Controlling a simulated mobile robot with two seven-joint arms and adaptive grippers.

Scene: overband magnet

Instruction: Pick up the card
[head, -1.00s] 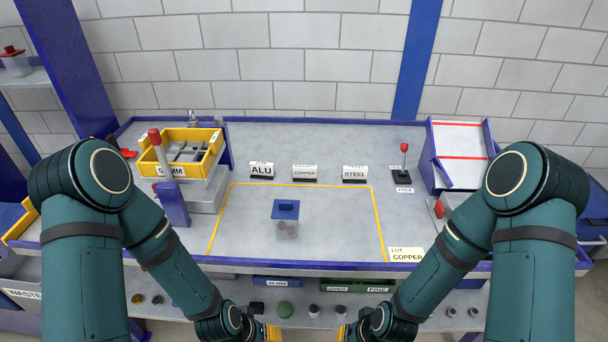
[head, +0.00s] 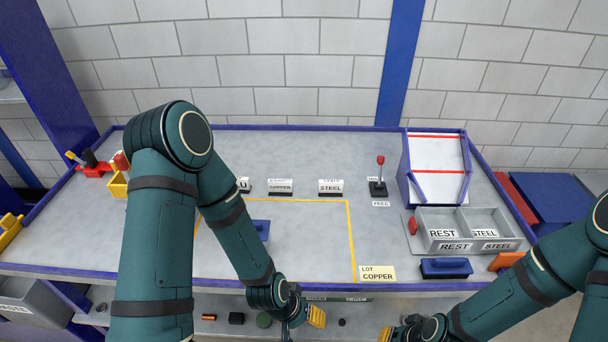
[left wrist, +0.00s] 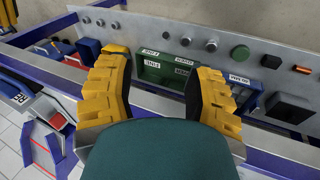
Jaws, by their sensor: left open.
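A pale card (head: 377,273) printed "LOT COPPER" lies flat near the bench's front edge, by the right front corner of the yellow outline. My left gripper (head: 316,317) is below and left of the card in the head view, apart from it. Its yellow fingers (left wrist: 162,65) are open with nothing between them in the left wrist view. Only part of my right gripper (head: 386,335) shows at the bottom edge of the head view, and its opening cannot be judged. I cannot make out the card in the left wrist view.
Label blocks "COPPER" (head: 280,187) and "STEEL" (head: 330,187) stand behind the outline. A red-knobbed lever (head: 380,175) and a grey divided tray (head: 464,232) are on the right. A blue-handled block (head: 446,267) lies right of the card. A green bin (left wrist: 165,70) sits below the bench.

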